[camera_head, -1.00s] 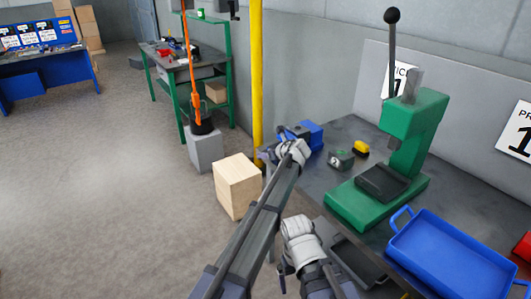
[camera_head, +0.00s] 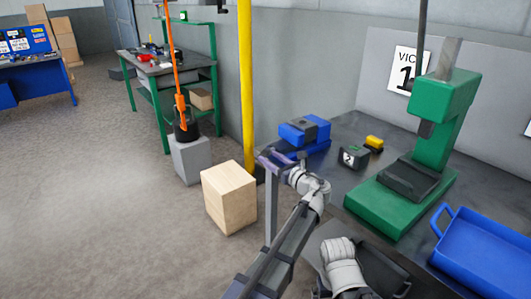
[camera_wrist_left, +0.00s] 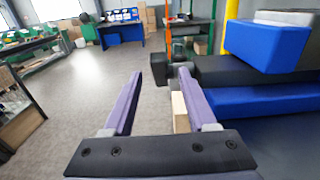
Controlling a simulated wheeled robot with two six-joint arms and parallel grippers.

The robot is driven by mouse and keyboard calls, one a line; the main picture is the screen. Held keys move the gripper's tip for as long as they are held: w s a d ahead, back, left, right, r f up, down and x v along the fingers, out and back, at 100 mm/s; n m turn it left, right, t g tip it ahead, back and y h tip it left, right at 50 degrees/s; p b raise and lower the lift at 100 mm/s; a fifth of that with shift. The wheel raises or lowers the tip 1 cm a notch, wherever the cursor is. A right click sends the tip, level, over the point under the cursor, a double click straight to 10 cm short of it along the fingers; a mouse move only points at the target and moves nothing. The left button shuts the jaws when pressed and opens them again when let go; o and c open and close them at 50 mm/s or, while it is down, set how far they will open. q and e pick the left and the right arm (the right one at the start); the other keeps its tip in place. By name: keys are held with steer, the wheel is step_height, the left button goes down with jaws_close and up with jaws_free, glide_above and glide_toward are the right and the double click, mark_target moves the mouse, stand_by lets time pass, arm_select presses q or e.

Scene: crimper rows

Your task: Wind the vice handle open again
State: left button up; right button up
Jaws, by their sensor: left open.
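The blue vice (camera_head: 318,128) with a grey block on top sits at the far left corner of the bench. In the left wrist view the vice (camera_wrist_left: 262,48) fills the upper right, with dark and blue parts below. My left gripper (camera_head: 276,158), with purple fingers, is open just left of and in front of the vice. In the left wrist view it also shows open (camera_wrist_left: 160,85). A dark block (camera_wrist_left: 158,68) and a small grey knob show beyond the fingers; I cannot tell if either is the vice handle. My right gripper is not visible.
A green press (camera_head: 425,140) stands on the bench (camera_head: 345,215), with a blue tray (camera_head: 475,250) in front. A wooden crate (camera_head: 230,197) stands on the floor. A yellow post (camera_head: 246,90) rises behind.

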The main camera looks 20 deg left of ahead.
arm_select(q)
steer(key=shift+x, duration=3.9)
steer(key=shift+c, duration=0.2)
jaws_close()
